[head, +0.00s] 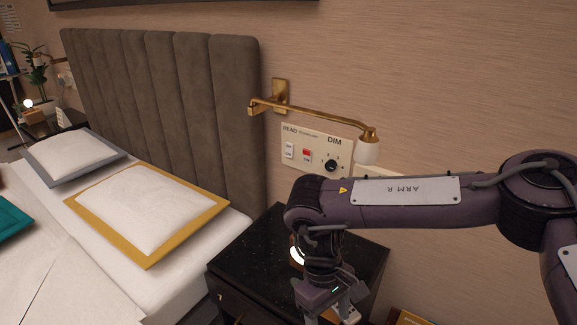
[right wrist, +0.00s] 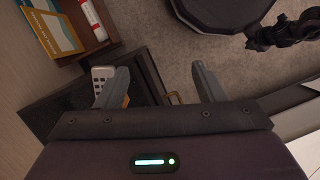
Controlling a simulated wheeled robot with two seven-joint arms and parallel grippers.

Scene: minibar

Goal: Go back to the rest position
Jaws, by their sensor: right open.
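My right gripper (head: 333,312) hangs low at the front of the black nightstand (head: 245,262), partly cut off by the bottom edge of the head view. In the right wrist view its two fingers (right wrist: 160,84) are wide apart with nothing between them. A white remote-like object with buttons (right wrist: 103,73) shows beside the left finger, partly hidden by it. I cannot tell whether they touch. My right arm reaches in from the right, in front of the wall. My left gripper is not seen in the head view.
A wall panel (head: 317,148) with switches and a dial sits below a brass wall lamp (head: 320,113). The bed with a gold-edged pillow (head: 145,208) is at left.

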